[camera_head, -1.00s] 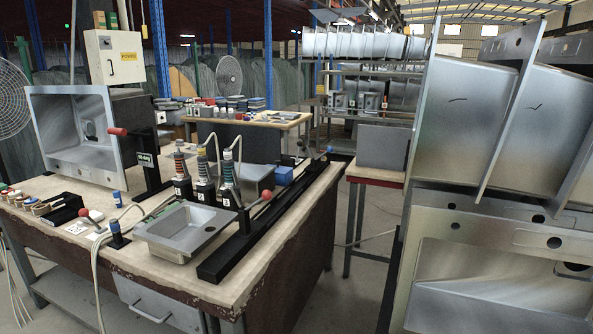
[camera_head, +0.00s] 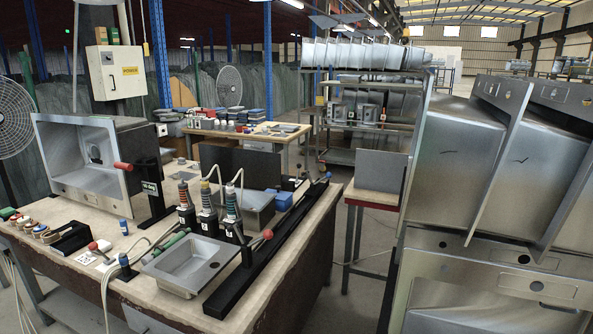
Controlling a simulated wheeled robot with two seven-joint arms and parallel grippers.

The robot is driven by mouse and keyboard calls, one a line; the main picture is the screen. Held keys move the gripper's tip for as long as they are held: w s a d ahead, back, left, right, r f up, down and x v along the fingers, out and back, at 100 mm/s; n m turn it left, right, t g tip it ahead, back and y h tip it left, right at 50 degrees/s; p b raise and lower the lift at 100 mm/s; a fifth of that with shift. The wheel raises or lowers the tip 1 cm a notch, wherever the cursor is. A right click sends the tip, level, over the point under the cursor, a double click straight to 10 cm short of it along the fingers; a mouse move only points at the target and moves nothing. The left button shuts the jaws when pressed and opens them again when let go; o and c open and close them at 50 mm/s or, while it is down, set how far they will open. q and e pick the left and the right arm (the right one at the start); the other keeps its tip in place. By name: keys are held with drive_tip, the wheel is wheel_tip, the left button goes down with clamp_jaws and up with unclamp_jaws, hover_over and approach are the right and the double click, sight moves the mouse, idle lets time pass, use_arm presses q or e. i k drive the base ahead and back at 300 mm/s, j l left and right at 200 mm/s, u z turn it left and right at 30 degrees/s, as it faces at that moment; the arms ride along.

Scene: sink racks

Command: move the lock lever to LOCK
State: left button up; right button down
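A red-handled lever (camera_head: 123,166) sticks out to the left from a black upright post (camera_head: 152,180) beside the large steel sink. A small green-and-white label (camera_head: 150,187) is on the post; its text is too small to read. A second lever with a red ball knob (camera_head: 267,234) stands by the long black rail, tilted to the right. Another red knob (camera_head: 93,246) is at the table's left front. I cannot tell from the picture which of these is the lock lever. Neither of my grippers is in view.
The workbench (camera_head: 265,296) also holds a large tilted sink (camera_head: 70,188), a small steel basin (camera_head: 189,264), several numbered bottle-like tools (camera_head: 208,213) and a long black rail (camera_head: 292,232). Racked steel sinks (camera_head: 455,150) fill the right side. Floor is clear between bench and racks.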

sight(94, 246)
drive_tip(key=u, duration=1.25)
